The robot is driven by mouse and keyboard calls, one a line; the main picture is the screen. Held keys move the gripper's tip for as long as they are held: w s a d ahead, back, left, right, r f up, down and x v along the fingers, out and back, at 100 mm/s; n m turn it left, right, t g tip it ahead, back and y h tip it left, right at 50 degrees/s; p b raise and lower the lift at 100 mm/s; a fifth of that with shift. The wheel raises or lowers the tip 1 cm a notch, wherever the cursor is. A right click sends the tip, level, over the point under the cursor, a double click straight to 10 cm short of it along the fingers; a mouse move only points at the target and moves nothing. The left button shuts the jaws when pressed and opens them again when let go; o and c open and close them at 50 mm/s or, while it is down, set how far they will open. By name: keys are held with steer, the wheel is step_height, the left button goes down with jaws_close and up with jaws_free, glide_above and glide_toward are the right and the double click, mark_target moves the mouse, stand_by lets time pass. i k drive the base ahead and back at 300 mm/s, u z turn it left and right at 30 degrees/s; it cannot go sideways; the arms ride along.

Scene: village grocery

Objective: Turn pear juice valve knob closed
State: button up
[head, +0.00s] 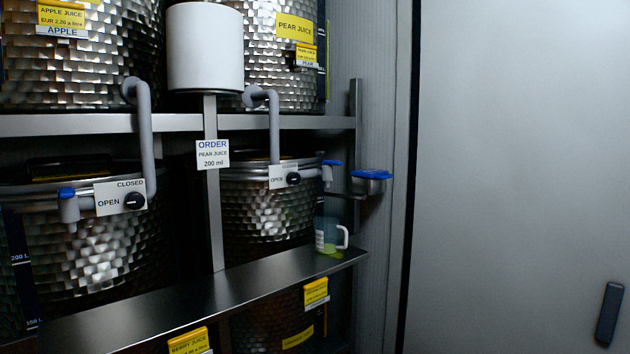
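The pear juice valve knob (293,179) is a small black dial on a white plate (278,171). The plate reads OPEN at the left and CLOSED at the top. Which way the dial points is too small to tell. A grey pipe (274,130) runs down to it from the upper pear juice tank (270,75). To its right is a grey tap (327,174) with a blue lever. A clear jug (331,235) with a white handle stands below the tap, with some yellow-green liquid low in it. My gripper is not in view.
A similar apple juice knob (134,201) and blue-levered tap (69,207) are at the left. The steel shelf (175,300) runs in front of the lower tanks. A blue-topped fitting (372,176) juts out at the right. A white cylinder (205,48) hangs above an order sign (212,154).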

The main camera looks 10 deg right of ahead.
mark_target(294, 178)
steer(key=z, duration=0.05)
steer(key=k, duration=0.65)
steer(key=u, duration=0.3)
steer(key=i, duration=1.8)
steer(key=z, duration=0.5)
